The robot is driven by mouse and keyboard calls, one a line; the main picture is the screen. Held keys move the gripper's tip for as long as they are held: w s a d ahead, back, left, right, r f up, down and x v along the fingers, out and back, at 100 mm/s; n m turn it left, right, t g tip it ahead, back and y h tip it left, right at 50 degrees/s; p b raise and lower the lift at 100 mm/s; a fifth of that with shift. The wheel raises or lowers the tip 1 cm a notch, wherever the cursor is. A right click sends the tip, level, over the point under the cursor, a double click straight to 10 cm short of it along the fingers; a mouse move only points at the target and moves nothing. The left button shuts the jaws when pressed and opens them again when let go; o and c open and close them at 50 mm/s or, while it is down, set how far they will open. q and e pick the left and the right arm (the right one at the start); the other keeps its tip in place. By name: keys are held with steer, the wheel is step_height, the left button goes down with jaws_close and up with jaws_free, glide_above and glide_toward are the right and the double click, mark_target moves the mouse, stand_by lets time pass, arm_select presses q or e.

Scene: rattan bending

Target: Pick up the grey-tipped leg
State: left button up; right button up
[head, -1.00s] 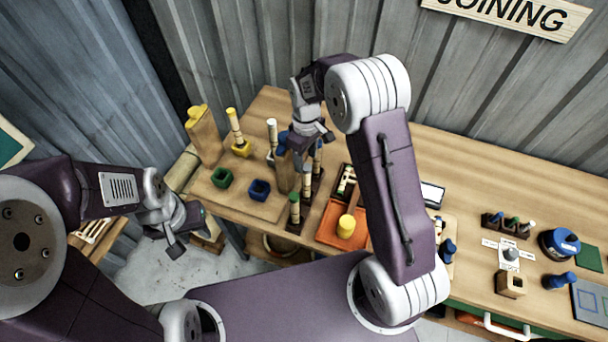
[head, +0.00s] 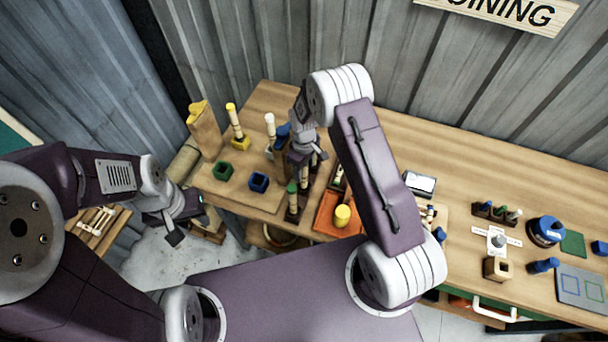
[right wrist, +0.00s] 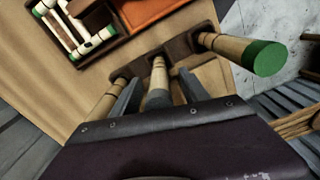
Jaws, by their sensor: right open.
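A dark rack (head: 293,214) on the bench holds upright wooden legs in a row. The grey-tipped leg (right wrist: 157,97) stands in the middle of the row in the right wrist view, between the two fingers of my right gripper (right wrist: 157,92). The fingers are apart, and I cannot tell whether they touch it. The green-tipped leg (right wrist: 262,57) stands to its right, and another leg (right wrist: 104,102) to its left. In the head view my right gripper (head: 308,158) is over the rack and hides part of it. My left gripper (head: 188,220) is open and empty, off the bench's left edge.
Green (head: 222,170) and blue (head: 259,182) square cups stand left of the rack. Yellow-topped (head: 235,124) and white-topped (head: 270,128) posts stand behind them. An orange tray (head: 330,219) with a yellow cylinder (head: 342,216) is to the right.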

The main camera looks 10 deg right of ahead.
jaws_close()
